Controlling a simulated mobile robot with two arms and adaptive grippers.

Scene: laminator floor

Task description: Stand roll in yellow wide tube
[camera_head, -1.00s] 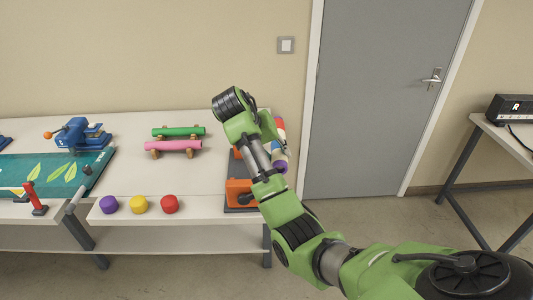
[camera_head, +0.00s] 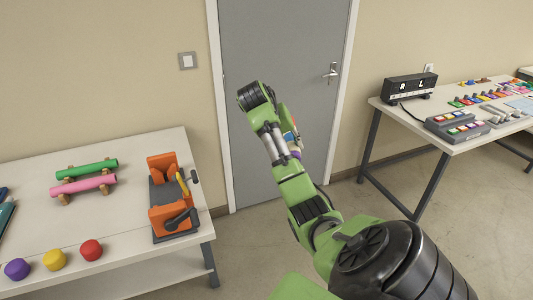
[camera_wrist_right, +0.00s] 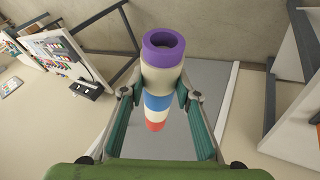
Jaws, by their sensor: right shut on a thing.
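My right gripper (camera_wrist_right: 159,97) is shut around the middle of a roll in the right wrist view. The roll (camera_wrist_right: 163,58) is whitish, with a hollow purple end, a blue band and a red far end. In the head view my right arm hides most of the gripper and only a little of the roll (camera_head: 290,138) shows, in front of the grey door. I cannot make out a yellow wide tube in either view. My left gripper is not in view.
An orange device (camera_head: 165,218) stands on the left table (camera_head: 118,225), beside green and pink rolls (camera_head: 84,184) on wooden supports and purple, yellow and red caps (camera_head: 54,260). A right table (camera_head: 457,148) bears a black box (camera_head: 408,87) and many coloured items. Open floor lies between the tables.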

